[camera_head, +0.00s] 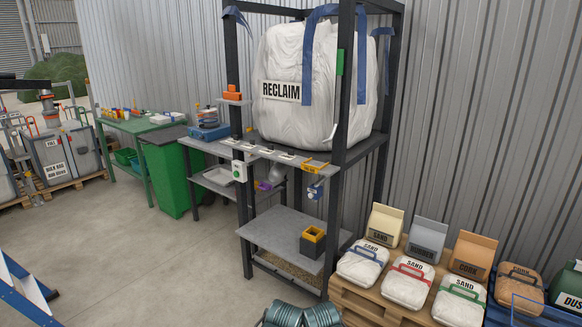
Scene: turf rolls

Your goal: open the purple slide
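A small purple part (263,186), which looks like the purple slide, sits under the grey shelf of the dark steel frame (243,215). It is beside a pale grey spout (274,176) below the large white RECLAIM bag (285,110). It is too small to tell whether it is open or shut. Neither of my grippers shows in this view.
A black and yellow container (312,242) stands on the frame's lower shelf (285,231). A pallet (375,308) with several sand bags is at the right. Ribbed metal containers (322,315) are at the bottom edge. Open floor (150,265) lies to the left.

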